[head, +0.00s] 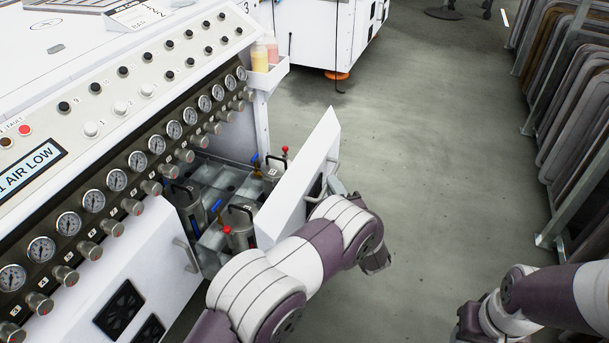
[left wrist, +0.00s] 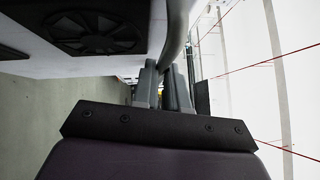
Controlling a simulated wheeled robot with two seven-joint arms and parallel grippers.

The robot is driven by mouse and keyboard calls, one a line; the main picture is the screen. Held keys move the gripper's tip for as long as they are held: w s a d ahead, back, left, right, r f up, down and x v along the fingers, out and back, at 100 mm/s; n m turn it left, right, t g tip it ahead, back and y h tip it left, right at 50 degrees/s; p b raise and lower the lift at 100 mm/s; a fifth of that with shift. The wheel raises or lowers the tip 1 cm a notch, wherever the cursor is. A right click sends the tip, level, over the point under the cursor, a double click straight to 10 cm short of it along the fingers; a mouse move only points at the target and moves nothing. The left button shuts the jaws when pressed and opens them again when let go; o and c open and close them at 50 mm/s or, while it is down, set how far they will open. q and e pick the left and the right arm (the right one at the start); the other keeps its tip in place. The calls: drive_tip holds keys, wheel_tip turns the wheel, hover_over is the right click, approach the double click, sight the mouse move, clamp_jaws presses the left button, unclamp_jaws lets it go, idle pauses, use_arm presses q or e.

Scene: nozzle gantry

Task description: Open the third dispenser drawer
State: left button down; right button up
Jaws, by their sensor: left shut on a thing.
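The dispenser drawer (head: 304,180) stands pulled out of the white machine, its white front panel well away from the cabinet. Inside are several grey metal canisters (head: 240,232) with black handles and red and blue levers, on a compartmented tray. The drawer's handle (head: 333,168) is on the outer face of its front. My left gripper (head: 335,186) is at this handle, partly hidden by my own arm. In the left wrist view, its two grey fingers (left wrist: 163,85) are shut on the curved handle bar (left wrist: 177,32). My right gripper does not show; only part of that arm is at the lower right.
A row of gauges (head: 155,145) and knobs lines the machine above the drawer. Another handle (head: 186,256) and fan grilles (head: 120,308) are on the cabinet front. Bottles stand on a small shelf (head: 268,77). Open floor (head: 430,150) lies to the right, before a rack of panels (head: 575,120).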

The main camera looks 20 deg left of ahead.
use_arm(q)
drive_tip(key=s+d+b, duration=0.1)
drive_tip(key=d, duration=1.2)
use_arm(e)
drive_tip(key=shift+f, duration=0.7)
use_arm(q)
drive_tip(key=c, duration=1.2)
unclamp_jaws()
drive_tip(key=shift+o, duration=0.2)
